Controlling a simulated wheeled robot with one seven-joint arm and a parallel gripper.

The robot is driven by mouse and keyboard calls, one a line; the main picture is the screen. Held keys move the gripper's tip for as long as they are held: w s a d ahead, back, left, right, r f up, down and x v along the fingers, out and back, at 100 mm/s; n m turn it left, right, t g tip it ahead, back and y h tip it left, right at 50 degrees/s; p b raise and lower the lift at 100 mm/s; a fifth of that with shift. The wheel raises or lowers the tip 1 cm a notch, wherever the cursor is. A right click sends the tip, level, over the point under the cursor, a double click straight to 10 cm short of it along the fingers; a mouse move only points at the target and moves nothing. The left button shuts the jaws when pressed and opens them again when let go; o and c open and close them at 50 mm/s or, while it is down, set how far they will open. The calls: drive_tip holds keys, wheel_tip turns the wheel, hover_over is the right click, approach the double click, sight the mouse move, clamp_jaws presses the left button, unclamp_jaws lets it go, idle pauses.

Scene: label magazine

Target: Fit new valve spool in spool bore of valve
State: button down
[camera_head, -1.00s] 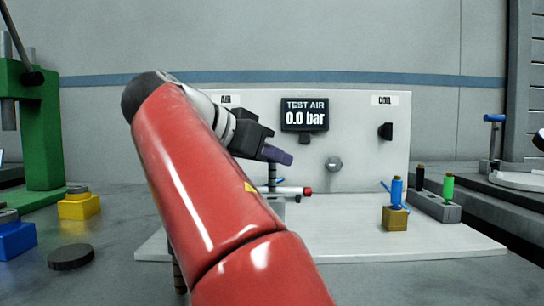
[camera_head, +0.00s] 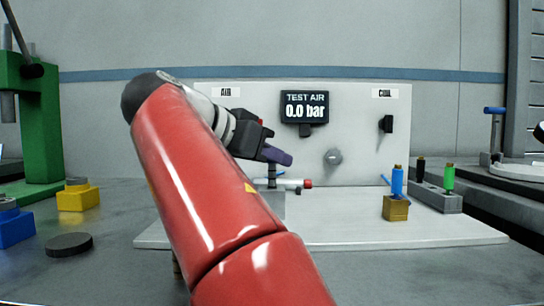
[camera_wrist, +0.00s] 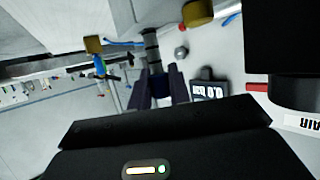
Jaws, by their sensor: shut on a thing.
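My gripper (camera_head: 277,156), with dark purple fingers, points to the right and slightly down above the grey valve block (camera_head: 272,204). The fingers also show in the wrist view (camera_wrist: 160,88), shut on a grey, stepped rod, the new valve spool (camera_wrist: 151,42). The spool hangs upright below the fingers (camera_head: 271,172). Its lower end is at the valve, but the bore is hidden, so I cannot tell how far in it is. A pale horizontal cylinder with a red end (camera_head: 307,183) lies at the valve's right side. My arm hides the valve's left side.
The white test panel (camera_head: 358,150) stands behind, with a display (camera_head: 304,107) reading 0.0 bar. A brass block (camera_head: 396,208) with a blue part (camera_head: 397,181) stands right on the white base plate (camera_head: 440,232). Beyond is a grey holder (camera_head: 437,199) with a green part (camera_head: 448,177).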

drive_tip(key=shift+f+b, duration=0.85)
drive_tip(key=shift+f, duration=0.05)
drive_tip(key=shift+r, duration=0.2)
drive_tip(key=shift+r+p, duration=1.35)
drive_tip(key=shift+p, duration=0.15)
drive_tip(key=shift+f+b, duration=1.55)
drive_tip(key=shift+b, duration=0.2)
idle(0.3)
drive_tip(key=c, duration=1.2)
unclamp_jaws()
drive_tip(key=shift+c, duration=0.2)
